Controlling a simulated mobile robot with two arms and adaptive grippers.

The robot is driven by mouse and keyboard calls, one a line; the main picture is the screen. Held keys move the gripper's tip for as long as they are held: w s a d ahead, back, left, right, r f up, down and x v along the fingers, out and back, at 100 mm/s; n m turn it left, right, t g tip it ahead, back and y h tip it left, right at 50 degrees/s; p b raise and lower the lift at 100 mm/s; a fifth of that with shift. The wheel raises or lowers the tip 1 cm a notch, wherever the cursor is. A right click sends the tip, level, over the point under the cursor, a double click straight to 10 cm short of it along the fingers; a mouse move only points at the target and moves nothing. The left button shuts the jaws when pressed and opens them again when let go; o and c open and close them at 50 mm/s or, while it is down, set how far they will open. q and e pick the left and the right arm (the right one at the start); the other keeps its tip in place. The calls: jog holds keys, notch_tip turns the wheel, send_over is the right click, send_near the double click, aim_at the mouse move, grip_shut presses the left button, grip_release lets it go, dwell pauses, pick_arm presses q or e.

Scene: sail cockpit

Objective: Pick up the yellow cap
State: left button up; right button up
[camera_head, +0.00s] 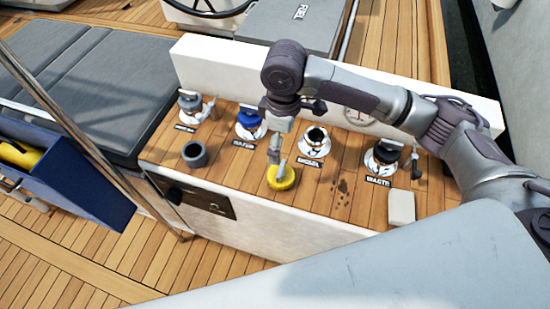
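The yellow cap (283,181) lies on the wooden deck panel, in front of the open filler (315,138) whose label appears to read DIESEL. My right arm comes in from the right, and its gripper (277,152) points down just above the cap, its lower end over or touching the cap's top. The fingers are small and overlap the cap's upper part, so I cannot tell whether they are open or closed on it. The cap appears to rest on the wood. My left gripper is not in view.
Blue-capped (249,121), grey-capped (190,104) and black-capped (387,152) fillers stand along the panel. A dark grey cup-like piece (195,154) and a white block (402,208) sit nearer the front edge. A metal rail (90,150) crosses at left.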

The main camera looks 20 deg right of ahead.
aim_at(282, 168)
jog(key=f, duration=0.4)
jog(key=s+f, duration=0.1)
jog(key=f, duration=0.1)
jog(key=shift+s+f, duration=0.1)
jog(key=shift+f, duration=0.7)
jog(key=shift+a+f, duration=0.1)
jog(key=shift+f, duration=0.5)
notch_tip(282, 168, down, 4)
jog(key=shift+s+r, duration=0.15)
jog(key=shift+r, duration=0.1)
jog(key=shift+f, duration=0.25)
jog(key=shift+a, duration=0.1)
jog(key=shift+c, duration=0.5)
jog(key=c, duration=1.1)
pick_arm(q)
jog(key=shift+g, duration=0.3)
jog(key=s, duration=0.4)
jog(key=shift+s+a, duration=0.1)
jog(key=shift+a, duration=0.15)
pick_arm(e)
jog(key=shift+c, duration=0.3)
